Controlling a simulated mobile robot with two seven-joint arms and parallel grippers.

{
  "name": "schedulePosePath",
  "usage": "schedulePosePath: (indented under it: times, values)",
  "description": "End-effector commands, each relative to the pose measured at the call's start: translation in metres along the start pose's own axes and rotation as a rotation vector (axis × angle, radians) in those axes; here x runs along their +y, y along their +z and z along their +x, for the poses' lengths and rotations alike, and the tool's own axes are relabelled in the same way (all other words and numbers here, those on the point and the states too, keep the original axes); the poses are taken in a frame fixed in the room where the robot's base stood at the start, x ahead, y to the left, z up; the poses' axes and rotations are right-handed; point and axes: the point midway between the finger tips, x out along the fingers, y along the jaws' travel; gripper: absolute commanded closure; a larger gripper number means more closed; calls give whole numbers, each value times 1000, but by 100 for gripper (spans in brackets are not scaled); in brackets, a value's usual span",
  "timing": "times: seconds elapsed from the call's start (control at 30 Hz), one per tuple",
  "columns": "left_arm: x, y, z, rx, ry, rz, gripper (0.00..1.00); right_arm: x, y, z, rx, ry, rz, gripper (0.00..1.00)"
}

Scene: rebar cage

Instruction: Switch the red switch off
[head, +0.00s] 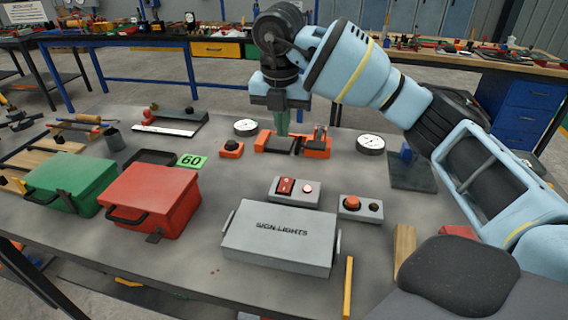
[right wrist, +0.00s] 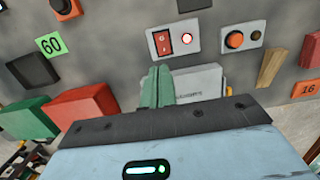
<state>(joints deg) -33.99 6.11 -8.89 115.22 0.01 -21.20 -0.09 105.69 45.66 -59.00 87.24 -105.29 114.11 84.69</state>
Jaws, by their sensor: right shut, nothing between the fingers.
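The red switch (head: 285,187) is a rocker set in a grey box (head: 277,198) in the middle of the table. A round lamp (head: 307,188) beside it glows whitish with a red rim. The right wrist view shows the red switch (right wrist: 162,42) and the lamp (right wrist: 187,39) beyond the fingertips; which side of the rocker is pressed is too small to tell. My right gripper (head: 282,132) points down behind the switch box, over the orange fixture, apart from the switch. Its green fingers (right wrist: 158,72) are shut and empty. My left gripper is not in view.
A grey case marked "LIGHTS" (head: 280,243) lies in front of the switch box. A box with an orange button (head: 352,202) stands to its right. The orange fixture (head: 318,147) and two dials (head: 370,142) lie behind. Red (head: 150,195) and green (head: 70,182) cases stand left.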

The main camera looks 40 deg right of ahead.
Motion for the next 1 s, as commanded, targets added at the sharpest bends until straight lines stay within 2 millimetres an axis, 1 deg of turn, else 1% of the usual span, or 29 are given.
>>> schedulePosePath:
  times: [0.17, 0.6, 0.7, 0.83, 1.0]
  values:
    - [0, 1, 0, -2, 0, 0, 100, 0, 0, 16, 1, -3, 0, 100]
    - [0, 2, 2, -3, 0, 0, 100, -1, 0, 96, 2, -4, 0, 100]
    - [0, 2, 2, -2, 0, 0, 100, -1, 0, 112, 1, -4, 0, 100]
    - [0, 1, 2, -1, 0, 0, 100, -1, 0, 127, 0, -2, 1, 100]
    - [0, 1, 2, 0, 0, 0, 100, -1, 0, 138, 0, -2, 1, 100]
